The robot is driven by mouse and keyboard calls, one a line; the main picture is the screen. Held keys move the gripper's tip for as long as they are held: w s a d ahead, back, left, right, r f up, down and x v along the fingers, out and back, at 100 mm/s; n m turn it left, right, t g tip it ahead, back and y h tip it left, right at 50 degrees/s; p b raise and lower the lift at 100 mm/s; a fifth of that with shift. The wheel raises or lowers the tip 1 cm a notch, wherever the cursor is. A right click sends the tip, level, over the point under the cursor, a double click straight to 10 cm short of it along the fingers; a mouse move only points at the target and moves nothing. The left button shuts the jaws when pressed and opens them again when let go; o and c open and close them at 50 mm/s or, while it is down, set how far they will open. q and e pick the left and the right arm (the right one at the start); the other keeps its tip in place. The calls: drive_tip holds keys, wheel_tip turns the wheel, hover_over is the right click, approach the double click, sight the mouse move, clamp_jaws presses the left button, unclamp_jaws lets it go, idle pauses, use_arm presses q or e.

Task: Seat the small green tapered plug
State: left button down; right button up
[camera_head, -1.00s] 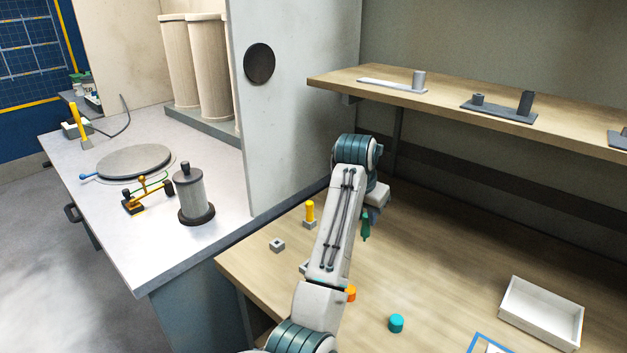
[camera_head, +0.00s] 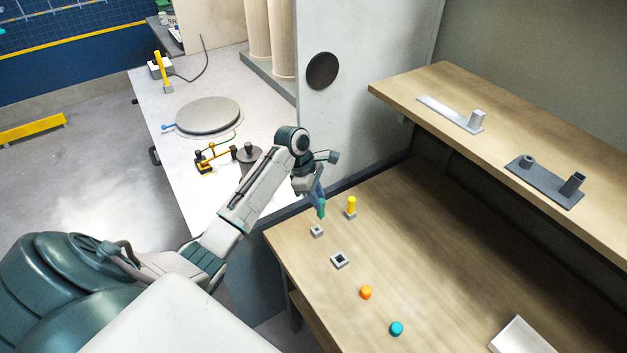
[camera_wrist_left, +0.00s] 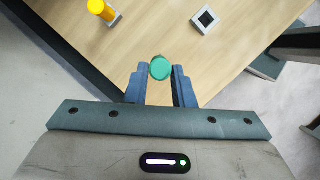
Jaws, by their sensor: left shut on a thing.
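My left gripper (camera_head: 317,190) is shut on the small green plug (camera_head: 321,208), which hangs down from its fingertips. In the left wrist view the plug (camera_wrist_left: 161,68) shows as a round green end between the two blue fingers. A small grey socket block (camera_head: 317,231) sits near the table's left edge, just below the plug in the head view. A larger block with a dark square hole (camera_head: 340,261) is nearer. A yellow plug (camera_head: 351,204) stands upright in a block beside the gripper. My right gripper is not in view.
An orange cylinder (camera_head: 366,292) and a teal cylinder (camera_head: 397,328) stand on the wooden table (camera_head: 450,270). A white tray (camera_head: 520,338) is at the lower right. A shelf (camera_head: 415,90) with grey fixtures overhangs the back. The table's middle is clear.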

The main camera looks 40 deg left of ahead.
use_arm(q)
drive_tip(key=shift+s+a+r, duration=0.3)
drive_tip(key=shift+s+a, duration=0.15)
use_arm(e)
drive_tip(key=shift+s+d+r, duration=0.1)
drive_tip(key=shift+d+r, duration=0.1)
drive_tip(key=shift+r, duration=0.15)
use_arm(q)
drive_tip(key=shift+f, duration=0.1)
wheel_tip(320, 180, down, 4)
drive_tip(key=shift+f, duration=0.1)
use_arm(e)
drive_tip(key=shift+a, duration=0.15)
use_arm(q)
drive_tip(key=shift+f, duration=0.3)
idle(0.5)
drive_tip(key=shift+f, duration=1.1)
drive_tip(key=shift+f, duration=0.15)
